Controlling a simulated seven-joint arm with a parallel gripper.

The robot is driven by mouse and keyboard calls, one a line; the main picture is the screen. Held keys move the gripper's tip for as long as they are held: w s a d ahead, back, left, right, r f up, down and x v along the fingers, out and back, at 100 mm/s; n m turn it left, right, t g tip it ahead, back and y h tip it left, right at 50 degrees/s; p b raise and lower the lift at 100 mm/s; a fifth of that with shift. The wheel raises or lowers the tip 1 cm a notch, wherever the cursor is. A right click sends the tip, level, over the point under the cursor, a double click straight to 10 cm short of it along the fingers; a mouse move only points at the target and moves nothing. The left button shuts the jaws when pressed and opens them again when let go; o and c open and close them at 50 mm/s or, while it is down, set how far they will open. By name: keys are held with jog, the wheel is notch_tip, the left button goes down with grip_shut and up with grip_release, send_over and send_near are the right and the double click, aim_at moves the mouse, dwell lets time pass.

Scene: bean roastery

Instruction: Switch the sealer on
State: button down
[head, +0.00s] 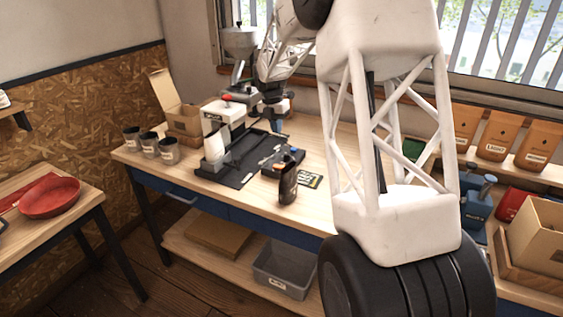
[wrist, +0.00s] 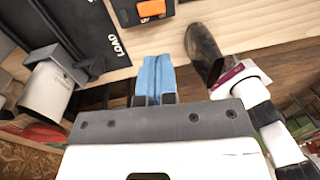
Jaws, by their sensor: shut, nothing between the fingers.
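A white machine with a red knob (head: 213,117) stands on a black base (head: 240,170) on the workbench; it looks like the sealer. In the wrist view the black base (wrist: 85,50) carries the word LOAD. An orange switch (wrist: 152,8) on a dark housing shows at the top edge of the wrist view, to the right of the base. Its on or off position cannot be read. My gripper (wrist: 155,62) has blue fingers, shut and empty, below the switch in the picture and apart from it. In the head view its fingertips are hard to make out.
Several dark cups (head: 168,151) and an open carton (head: 165,95) stand at left. A grey bin (head: 283,272) sits on the lower shelf.

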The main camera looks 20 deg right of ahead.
aim_at(282, 166)
dwell(0.4)
jog(key=f, duration=0.4)
jog(key=s+d+f, duration=0.1)
jog(key=f, duration=0.9)
jog(key=shift+s+d, duration=0.2)
